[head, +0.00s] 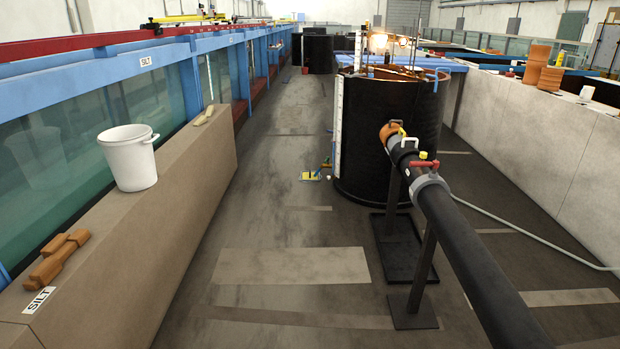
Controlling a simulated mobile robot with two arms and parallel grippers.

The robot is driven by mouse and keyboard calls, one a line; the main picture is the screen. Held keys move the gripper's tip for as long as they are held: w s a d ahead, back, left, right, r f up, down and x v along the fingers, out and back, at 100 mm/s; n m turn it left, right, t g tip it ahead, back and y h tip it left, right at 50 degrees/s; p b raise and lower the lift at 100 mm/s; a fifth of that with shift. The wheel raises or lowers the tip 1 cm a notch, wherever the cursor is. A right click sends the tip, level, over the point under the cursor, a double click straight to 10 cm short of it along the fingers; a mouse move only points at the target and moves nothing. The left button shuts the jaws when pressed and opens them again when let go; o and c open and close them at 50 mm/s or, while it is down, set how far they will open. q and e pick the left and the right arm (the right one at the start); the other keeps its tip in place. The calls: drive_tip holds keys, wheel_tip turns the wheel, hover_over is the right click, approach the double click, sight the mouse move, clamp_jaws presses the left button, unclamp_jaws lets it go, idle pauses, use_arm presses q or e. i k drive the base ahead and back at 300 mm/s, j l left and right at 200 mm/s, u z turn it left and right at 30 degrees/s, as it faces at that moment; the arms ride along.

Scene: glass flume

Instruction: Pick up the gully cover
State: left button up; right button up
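I cannot pick out a gully cover for certain in the head view. A small flat yellow piece (311,176) lies on the floor left of the black tank, too small to identify. A pale flat rectangle (291,266) lies on the floor in the middle foreground; I cannot tell whether it is a cover or a floor patch. Neither of my grippers is in view.
A black round tank (385,135) and a thick black pipe (465,240) on stands block the right. A white bucket (129,157) and orange-brown blocks (57,260) sit on the left ledge (185,190). Terracotta pieces (537,66) stand on the right wall. The aisle floor is mostly clear.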

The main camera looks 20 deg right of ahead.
sight(305, 176)
drive_tip(key=i+l+z, duration=0.1)
drive_tip(key=i+z, duration=0.3)
drive_tip(key=i, duration=0.4)
drive_tip(key=i+z, duration=0.1)
drive_tip(key=i, duration=4.4)
drive_tip(key=i+z, duration=0.1)
drive_tip(key=i, duration=0.55)
drive_tip(key=i+j+z, duration=0.1)
drive_tip(key=i, duration=0.55)
drive_tip(key=i+j+z, duration=0.1)
drive_tip(key=i, duration=0.55)
drive_tip(key=j, duration=0.1)
